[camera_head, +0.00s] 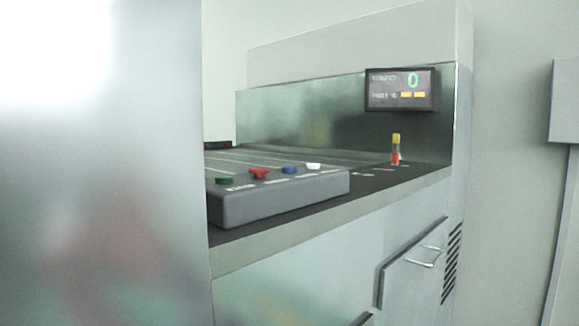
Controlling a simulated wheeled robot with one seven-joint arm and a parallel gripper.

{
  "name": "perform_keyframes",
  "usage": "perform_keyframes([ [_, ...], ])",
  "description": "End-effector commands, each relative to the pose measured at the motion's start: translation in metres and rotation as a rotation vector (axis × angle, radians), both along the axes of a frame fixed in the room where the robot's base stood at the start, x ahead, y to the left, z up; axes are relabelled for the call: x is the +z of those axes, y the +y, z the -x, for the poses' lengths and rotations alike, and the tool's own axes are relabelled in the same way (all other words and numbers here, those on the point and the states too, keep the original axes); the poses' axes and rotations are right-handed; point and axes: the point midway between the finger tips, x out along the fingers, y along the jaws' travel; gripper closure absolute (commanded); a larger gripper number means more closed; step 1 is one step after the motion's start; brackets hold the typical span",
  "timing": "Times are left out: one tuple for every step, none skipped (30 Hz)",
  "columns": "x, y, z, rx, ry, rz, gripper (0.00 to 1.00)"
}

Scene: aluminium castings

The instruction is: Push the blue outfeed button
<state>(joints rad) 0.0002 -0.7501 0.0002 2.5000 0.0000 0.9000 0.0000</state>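The blue button (289,170) sits on top of a grey control box (285,197), between a red button (260,174) and a white button (314,166). A green button (224,181) is at the box's left end. Small labels lie in front of the buttons, too small to read. My gripper is not in view, so its state and its place relative to the blue button do not show.
A large blurred panel (100,200) fills the left side. A display (400,90) showing a green 0 is on the back wall. A small red and yellow item (396,149) stands on the dark counter. A handled door (412,262) is below.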

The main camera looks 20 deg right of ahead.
Motion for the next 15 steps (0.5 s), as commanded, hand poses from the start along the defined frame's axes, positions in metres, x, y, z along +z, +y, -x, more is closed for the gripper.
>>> perform_keyframes([
  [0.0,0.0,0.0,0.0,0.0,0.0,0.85],
  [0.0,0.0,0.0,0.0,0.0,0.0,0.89],
  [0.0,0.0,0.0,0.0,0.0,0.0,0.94],
  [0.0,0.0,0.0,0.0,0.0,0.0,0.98],
  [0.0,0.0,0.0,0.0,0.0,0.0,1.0],
  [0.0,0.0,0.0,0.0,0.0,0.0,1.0],
  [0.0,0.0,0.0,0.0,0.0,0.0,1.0],
  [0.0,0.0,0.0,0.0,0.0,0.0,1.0],
  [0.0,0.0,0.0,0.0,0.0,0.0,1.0],
  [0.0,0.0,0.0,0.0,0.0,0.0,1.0],
  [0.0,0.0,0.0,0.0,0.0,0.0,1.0],
  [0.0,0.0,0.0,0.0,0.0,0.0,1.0],
  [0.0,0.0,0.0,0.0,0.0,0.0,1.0],
  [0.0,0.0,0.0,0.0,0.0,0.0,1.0],
  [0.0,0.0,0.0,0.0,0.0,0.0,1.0],
])
